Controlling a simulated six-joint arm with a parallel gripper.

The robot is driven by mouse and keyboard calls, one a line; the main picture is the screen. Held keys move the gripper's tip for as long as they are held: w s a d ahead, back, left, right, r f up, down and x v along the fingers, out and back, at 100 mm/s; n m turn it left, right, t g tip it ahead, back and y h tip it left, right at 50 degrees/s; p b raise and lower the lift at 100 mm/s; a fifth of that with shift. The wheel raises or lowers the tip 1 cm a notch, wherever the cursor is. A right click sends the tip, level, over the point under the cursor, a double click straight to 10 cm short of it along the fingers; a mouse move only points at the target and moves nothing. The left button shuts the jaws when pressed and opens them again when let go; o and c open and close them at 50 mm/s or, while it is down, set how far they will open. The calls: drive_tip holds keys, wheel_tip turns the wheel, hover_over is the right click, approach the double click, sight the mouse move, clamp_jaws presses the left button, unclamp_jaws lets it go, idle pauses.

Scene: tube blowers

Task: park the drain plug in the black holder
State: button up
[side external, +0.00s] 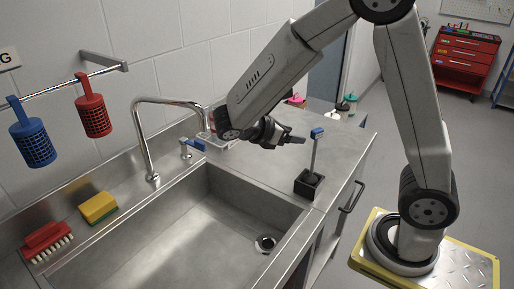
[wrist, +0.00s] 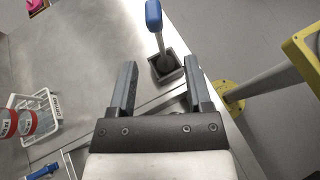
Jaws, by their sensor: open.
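The drain plug (side external: 315,150) has a thin grey stem with a blue grip on top. It stands upright in the square black holder (side external: 309,187) on the steel counter, right of the sink. In the wrist view the plug's blue grip (wrist: 153,15) leans toward the top edge, and its dark round base sits inside the holder (wrist: 178,73). My gripper (side external: 302,139) is open and empty, just left of the plug's stem and apart from it. In the wrist view my gripper's fingers (wrist: 157,68) spread on either side below the holder.
The steel sink (side external: 190,240) has an uncovered drain (side external: 265,244). A faucet (side external: 150,140) and a blue-handled tap (side external: 192,146) stand behind it. A red brush (side external: 45,238) and yellow sponge (side external: 98,207) lie at left. A white wire rack (wrist: 35,115) is left of my gripper.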

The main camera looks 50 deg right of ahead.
drive_tip(key=s+a+f+m+t+y, duration=0.2)
drive_tip(key=a+f+m+t+y, duration=0.5)
drive_tip(key=m+y, duration=0.4)
drive_tip(key=shift+s+a+f+m+t+y, duration=0.2)
drive_tip(key=shift+a+f+m+t+y, duration=0.15)
drive_tip(key=shift+a+f+m, duration=0.6)
